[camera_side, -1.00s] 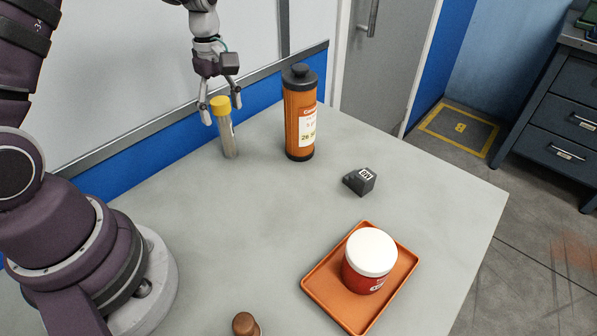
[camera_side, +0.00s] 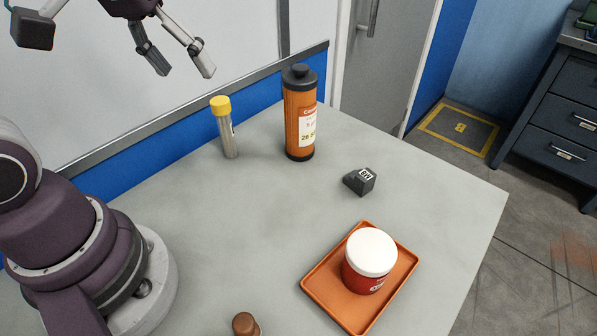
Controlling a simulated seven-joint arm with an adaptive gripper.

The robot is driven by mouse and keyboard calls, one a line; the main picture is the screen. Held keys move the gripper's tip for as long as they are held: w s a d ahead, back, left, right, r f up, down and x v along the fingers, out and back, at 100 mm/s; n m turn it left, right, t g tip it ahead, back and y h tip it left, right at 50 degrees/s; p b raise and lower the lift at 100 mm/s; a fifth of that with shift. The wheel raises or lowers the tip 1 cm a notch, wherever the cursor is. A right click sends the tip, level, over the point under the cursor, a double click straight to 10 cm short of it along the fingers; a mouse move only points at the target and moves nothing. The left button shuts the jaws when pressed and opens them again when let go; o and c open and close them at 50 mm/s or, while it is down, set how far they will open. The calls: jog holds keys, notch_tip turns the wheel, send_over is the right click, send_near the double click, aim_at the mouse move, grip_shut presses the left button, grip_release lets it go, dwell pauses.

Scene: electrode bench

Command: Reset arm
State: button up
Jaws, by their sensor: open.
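My gripper (camera_side: 186,71) is at the upper left, high above the table's back edge. Its two fingers are spread apart with nothing between them. A tube with a yellow cap (camera_side: 226,128) stands on the table below and to the right of my gripper, apart from it. The upper part of my arm is cut off by the top edge of the view.
An orange bottle with a black cap (camera_side: 300,115) stands right of the tube. A small dark block (camera_side: 359,181) lies further right. A red jar with a white lid (camera_side: 370,261) sits on an orange tray (camera_side: 325,278). A brown knob-like object (camera_side: 245,325) is at the front edge. The table's middle (camera_side: 230,230) is clear.

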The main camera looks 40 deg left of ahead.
jog(key=s+m, duration=0.1)
jog(key=s+d+f+m+t, duration=0.1)
jog(key=m, duration=0.1)
jog(key=s+f+m, duration=0.1)
jog(key=shift+s+d+f, duration=0.15)
jog(key=shift+d, duration=0.2)
